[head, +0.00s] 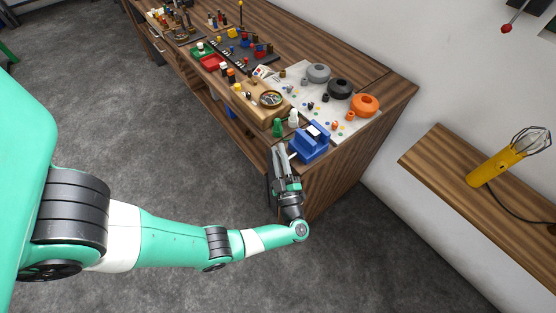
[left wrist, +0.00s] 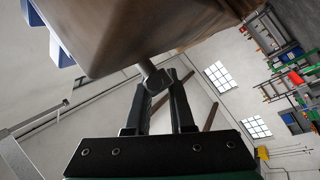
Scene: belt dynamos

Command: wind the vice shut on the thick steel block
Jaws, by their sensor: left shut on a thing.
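The blue vice (head: 309,146) stands on the near right corner of the wooden bench. A pale, light-topped block (head: 313,130) shows between its jaws; whether the jaws touch it I cannot tell. My left gripper (head: 281,153) is at the vice's near left side, by the bench edge. In the left wrist view my left gripper (left wrist: 156,80) is shut on a dark grey knob-ended bar (left wrist: 154,75), which looks like the vice handle. Blue parts of the vice (left wrist: 58,42) show at upper left there. My right gripper is in neither view.
A green piece (head: 277,128) and a white piece (head: 293,118) stand beside the vice. A wooden block with a round dial (head: 270,98) and grey, black and orange (head: 365,104) round parts lie behind. A wall shelf (head: 450,185) holds a yellow lamp (head: 495,168).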

